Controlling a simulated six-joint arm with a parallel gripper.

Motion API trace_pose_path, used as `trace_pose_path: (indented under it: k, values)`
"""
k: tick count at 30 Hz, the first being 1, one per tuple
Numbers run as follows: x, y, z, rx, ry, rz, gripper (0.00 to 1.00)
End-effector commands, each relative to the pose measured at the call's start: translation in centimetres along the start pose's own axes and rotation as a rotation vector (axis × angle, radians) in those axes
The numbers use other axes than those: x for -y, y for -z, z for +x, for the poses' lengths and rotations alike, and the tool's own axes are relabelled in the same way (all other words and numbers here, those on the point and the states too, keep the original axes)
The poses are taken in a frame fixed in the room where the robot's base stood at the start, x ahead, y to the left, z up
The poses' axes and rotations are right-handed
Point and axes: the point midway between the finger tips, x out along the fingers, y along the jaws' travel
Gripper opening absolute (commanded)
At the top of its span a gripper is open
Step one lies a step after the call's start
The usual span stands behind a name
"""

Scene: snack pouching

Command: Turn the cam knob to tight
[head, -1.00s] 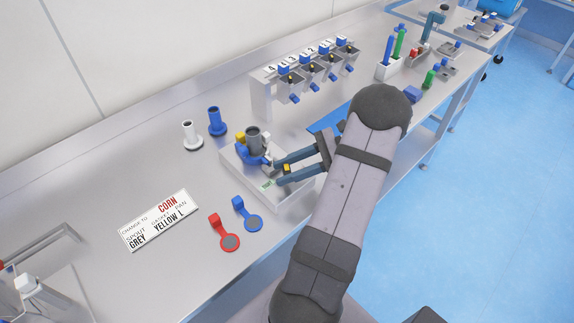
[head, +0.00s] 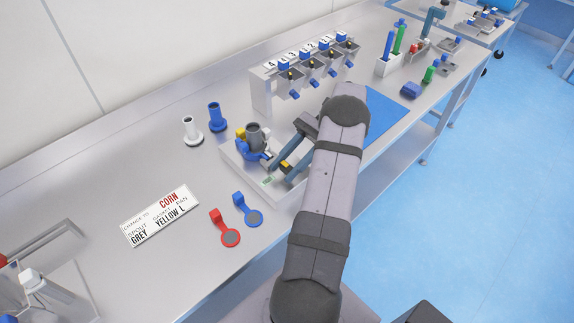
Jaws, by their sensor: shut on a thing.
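The small white machine base (head: 248,172) stands on the steel bench, with a grey spout (head: 254,136) and a blue part (head: 244,148) on it. My gripper (head: 281,168) is at the base's right part, its two blue-grey fingers reaching down and left. They are shut on the cam knob (head: 285,164), of which only a small yellow bit shows between them. The fingers hide the rest, so I cannot read the knob's exact setting. A small green mark (head: 267,181) shows on the base near the fingertips.
A white spout (head: 192,131) and a blue spout (head: 217,118) stand behind the base. A red paddle (head: 226,231) and a blue paddle (head: 247,211) lie in front, beside a sign (head: 159,214). A numbered dispenser rack (head: 262,92) stands behind my arm.

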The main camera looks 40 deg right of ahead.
Motion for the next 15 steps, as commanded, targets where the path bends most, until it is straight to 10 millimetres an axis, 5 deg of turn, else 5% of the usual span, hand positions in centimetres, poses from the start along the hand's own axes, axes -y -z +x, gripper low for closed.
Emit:
trace_pose_path:
  k: [10, 11, 12, 15]
  values:
    - [0.02, -0.17, -0.05, 0.001, -0.004, -0.004, 0.12]
    - [0.02, -0.18, -0.05, 0.001, -0.004, -0.004, 0.37]
    - [0.02, -0.18, -0.05, 0.001, -0.004, -0.004, 0.46]
    - [0.02, -0.14, -0.04, 0.001, -0.004, -0.004, 0.53]
